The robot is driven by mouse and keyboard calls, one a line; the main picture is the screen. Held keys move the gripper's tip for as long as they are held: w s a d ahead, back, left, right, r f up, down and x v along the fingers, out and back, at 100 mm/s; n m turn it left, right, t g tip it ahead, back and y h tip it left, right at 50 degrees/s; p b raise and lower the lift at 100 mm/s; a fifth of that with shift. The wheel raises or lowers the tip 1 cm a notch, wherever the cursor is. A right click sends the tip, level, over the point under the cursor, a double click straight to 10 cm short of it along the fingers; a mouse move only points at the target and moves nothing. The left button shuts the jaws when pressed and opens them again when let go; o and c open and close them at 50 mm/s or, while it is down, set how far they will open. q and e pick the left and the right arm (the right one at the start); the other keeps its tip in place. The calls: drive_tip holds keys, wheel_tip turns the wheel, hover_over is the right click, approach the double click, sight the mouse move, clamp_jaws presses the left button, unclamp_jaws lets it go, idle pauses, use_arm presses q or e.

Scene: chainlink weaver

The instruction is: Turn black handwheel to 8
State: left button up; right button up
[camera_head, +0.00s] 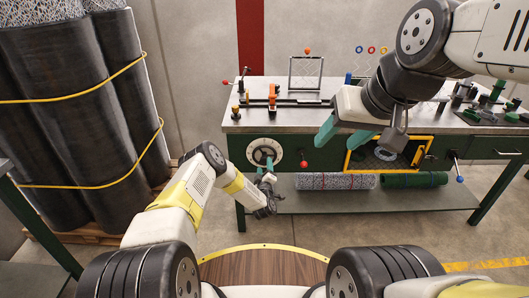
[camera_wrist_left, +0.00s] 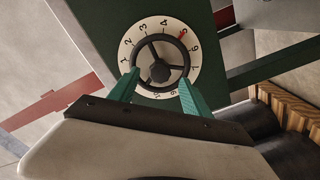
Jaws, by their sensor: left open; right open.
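The black handwheel (camera_wrist_left: 160,62) is a three-spoked ring with a dark hub, set on a white numbered dial (camera_wrist_left: 122,67) on a dark green panel. A red mark shows on the dial beside the 5; the lower numbers are partly covered. In the head view the dial (camera_head: 251,154) is on the left of the bench front. My left gripper (camera_wrist_left: 161,78) is open, its teal fingers on either side of the wheel's lower part. I cannot tell whether they touch the rim. My right gripper (camera_head: 342,136) is open and empty, over the bench's front edge.
The green bench (camera_head: 222,123) carries orange and black fittings and several small parts. A yellow-framed opening (camera_head: 350,158) is right of the dial. Rolls of mesh (camera_head: 335,181) lie on the lower shelf. Tall dark strapped rolls (camera_head: 60,100) stand at left.

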sight(264, 161)
use_arm(q)
drive_tip(key=n, duration=0.6)
drive_tip(key=shift+a, duration=0.1)
drive_tip(key=n, duration=0.7)
drive_tip(key=shift+f, duration=0.1)
drive_tip(key=w, duration=0.2)
drive_tip(key=shift+w+n, duration=0.3)
drive_tip(key=shift+w, duration=0.7)
